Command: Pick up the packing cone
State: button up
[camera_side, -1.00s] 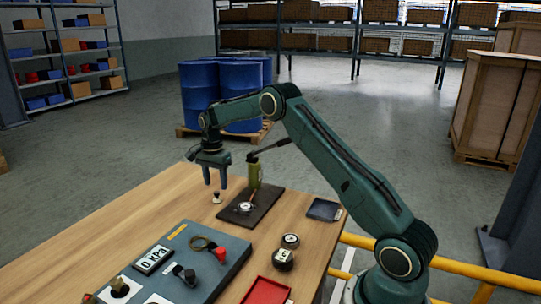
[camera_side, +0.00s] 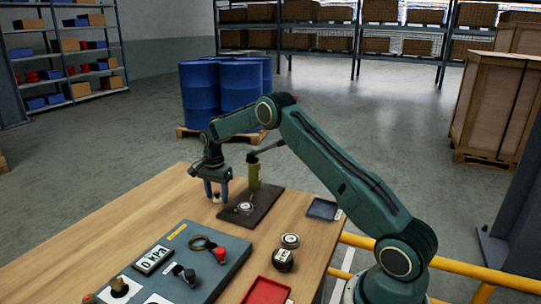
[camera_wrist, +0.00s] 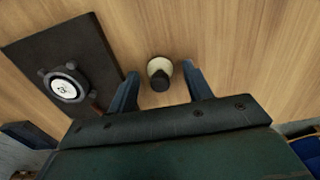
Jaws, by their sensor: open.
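The packing cone (camera_wrist: 159,70) is a small piece with a pale round part and a dark tip. It stands on the wooden table between my gripper's two blue fingers in the wrist view. My gripper (camera_wrist: 160,88) is open, with a gap on each side of the cone. In the side view my gripper (camera_side: 217,198) is low over the table, its fingers on either side of the cone (camera_side: 217,198), which is mostly hidden there.
A dark plate (camera_side: 262,208) with a round gauge (camera_side: 245,207) and a green hand pump (camera_side: 254,172) is close to the right of my gripper. A blue-grey panel (camera_side: 215,285) with knobs lies nearer the front. Bare table (camera_side: 120,225) lies to the left.

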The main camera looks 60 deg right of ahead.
aim_at(217, 192)
jog(key=shift+c, duration=0.2)
grip_shut()
dwell(0.3)
notch_tip(217, 192, up, 20)
dwell(0.7)
dwell(0.5)
